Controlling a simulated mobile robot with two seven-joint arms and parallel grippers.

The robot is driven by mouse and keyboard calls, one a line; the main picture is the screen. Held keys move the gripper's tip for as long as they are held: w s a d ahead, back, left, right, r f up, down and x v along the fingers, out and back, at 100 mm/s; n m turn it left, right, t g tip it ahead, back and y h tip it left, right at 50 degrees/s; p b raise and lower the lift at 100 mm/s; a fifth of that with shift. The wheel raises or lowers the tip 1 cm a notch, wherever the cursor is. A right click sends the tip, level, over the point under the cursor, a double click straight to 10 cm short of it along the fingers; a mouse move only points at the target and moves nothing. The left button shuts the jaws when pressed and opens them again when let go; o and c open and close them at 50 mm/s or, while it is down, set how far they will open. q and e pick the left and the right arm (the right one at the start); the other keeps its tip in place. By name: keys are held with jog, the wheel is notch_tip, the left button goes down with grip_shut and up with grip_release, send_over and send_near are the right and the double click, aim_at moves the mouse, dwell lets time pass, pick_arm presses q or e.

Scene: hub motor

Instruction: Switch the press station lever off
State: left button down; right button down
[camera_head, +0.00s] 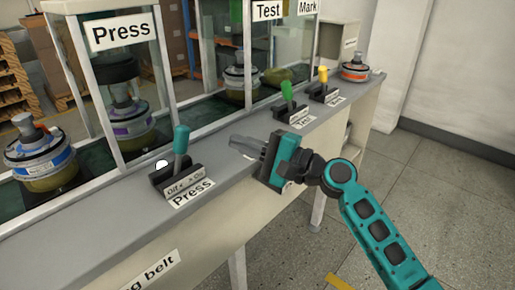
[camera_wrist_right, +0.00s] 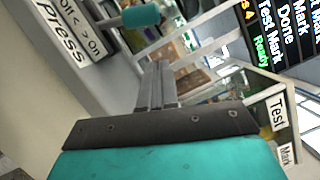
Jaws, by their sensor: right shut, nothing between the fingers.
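The press station lever (camera_head: 181,148) has a teal handle and stands on a dark base marked Off and On, above a "Press" label (camera_head: 191,193). It leans slightly right, toward the On side. A small white round lamp (camera_head: 162,164) sits beside it. In the right wrist view the teal handle (camera_wrist_right: 141,15) shows at the top, with the Off/On plate (camera_wrist_right: 78,27) to its left. My right gripper (camera_head: 236,141) is shut and empty, to the right of the lever and apart from it. It also shows in the wrist view (camera_wrist_right: 157,68). My left gripper is not in view.
A green test lever (camera_head: 287,92) and a yellow mark lever (camera_head: 323,76) stand farther along the counter (camera_head: 130,215). Framed glass enclosures and hub motors (camera_head: 41,155) line the back. Another motor (camera_head: 355,70) sits at the far end. Open floor lies to the right.

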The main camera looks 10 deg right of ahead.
aim_at(179, 154)
jog(key=x, duration=0.4)
jog(key=shift+s+a+r, duration=0.1)
jog(key=shift+a+r, duration=0.1)
jog(key=shift+a, duration=0.4)
jog(key=shift+s+a+r, duration=0.1)
jog(key=shift+a+r, duration=0.15)
jog(key=shift+a, duration=0.35)
jog(key=shift+a+r+p, duration=0.2)
jog(key=shift+a+p, duration=0.1)
jog(key=shift+a, duration=0.4)
